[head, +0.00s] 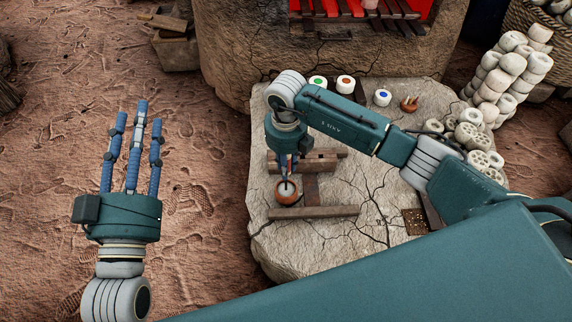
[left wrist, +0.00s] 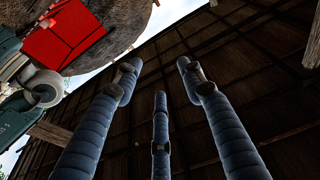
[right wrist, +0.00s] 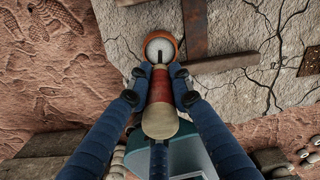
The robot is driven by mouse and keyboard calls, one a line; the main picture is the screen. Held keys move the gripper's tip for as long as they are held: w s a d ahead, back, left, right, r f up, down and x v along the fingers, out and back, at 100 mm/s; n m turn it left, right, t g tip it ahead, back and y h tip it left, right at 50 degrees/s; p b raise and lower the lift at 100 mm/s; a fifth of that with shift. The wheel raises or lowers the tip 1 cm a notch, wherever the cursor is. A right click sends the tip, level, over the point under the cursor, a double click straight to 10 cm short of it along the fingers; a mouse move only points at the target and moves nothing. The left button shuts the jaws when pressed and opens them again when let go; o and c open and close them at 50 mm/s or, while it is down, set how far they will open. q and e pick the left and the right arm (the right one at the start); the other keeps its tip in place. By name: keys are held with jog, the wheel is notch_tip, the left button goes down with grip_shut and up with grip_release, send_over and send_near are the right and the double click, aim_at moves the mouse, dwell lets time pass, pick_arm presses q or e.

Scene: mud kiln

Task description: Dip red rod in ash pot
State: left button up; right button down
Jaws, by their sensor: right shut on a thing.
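My right gripper (head: 286,167) is shut on the red rod (right wrist: 160,91), which has a pale rounded butt and a thin dark tip. It holds the rod over the ash pot (head: 286,197), a small round orange-brown pot. In the right wrist view, the dark tip overlaps the pale ash inside the orange rim of the pot (right wrist: 176,44). I cannot tell how deep the tip sits. In the head view the fingers hide most of the rod. My left gripper (head: 138,112) is open and empty, its fingers straight, over bare ground to the left.
The pot stands on a cracked stone slab (head: 375,225) among wooden bars (head: 315,212). Small pots with green (head: 318,83), orange (head: 346,84) and blue (head: 382,97) centres stand at the slab's back. The kiln (head: 240,50) rises behind. Pale perforated cylinders (head: 480,140) are piled at right.

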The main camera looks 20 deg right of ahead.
jog(key=shift+f+b, duration=0.35)
jog(key=shift+f, duration=0.2)
jog(key=shift+f+b, duration=0.4)
jog(key=shift+f, duration=0.25)
pick_arm(q)
jog(key=s+r+t+h, duration=0.1)
jog(key=s+r+t, duration=0.3)
jog(key=r, duration=0.4)
jog(key=shift+r+t+h, duration=0.3)
jog(key=shift+r, duration=0.1)
pick_arm(e)
jog(key=shift+f, duration=0.1)
pick_arm(q)
jog(key=shift+f, duration=0.15)
